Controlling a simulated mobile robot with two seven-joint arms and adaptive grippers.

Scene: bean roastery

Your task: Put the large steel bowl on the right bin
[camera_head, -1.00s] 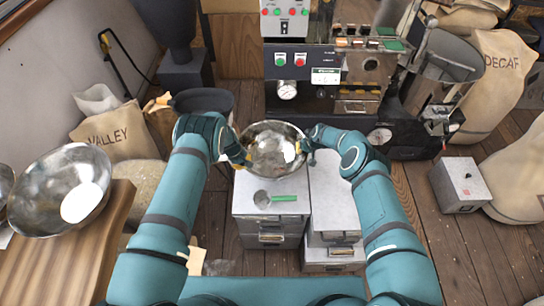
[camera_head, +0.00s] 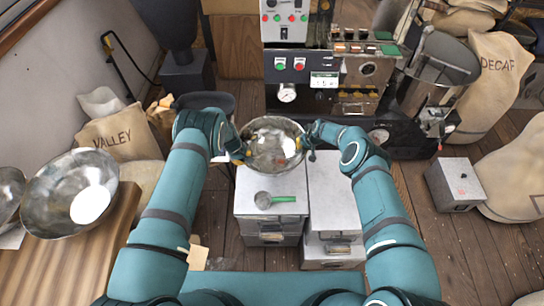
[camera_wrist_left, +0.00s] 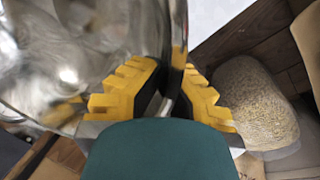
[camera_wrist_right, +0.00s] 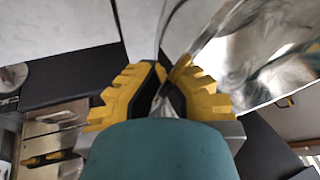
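The large steel bowl (camera_head: 272,147) hangs between my two grippers, above the far ends of the two bins. My left gripper (camera_head: 243,157) is shut on its left rim; the left wrist view shows the yellow pads on both sides of the bowl wall (camera_wrist_left: 100,50). My right gripper (camera_head: 308,149) is shut on its right rim, and the bowl (camera_wrist_right: 270,60) also shows in the right wrist view. The right bin (camera_head: 333,190) has a bare grey top. The bowl hides part of the left bin's far end.
A roaster machine (camera_head: 340,70) stands just behind the bowl. Another steel bowl (camera_head: 50,210) sits on a wooden bench (camera_head: 60,265) at the left. A grey box (camera_head: 455,184) stands on the floor at the right. Sacks stand on both sides.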

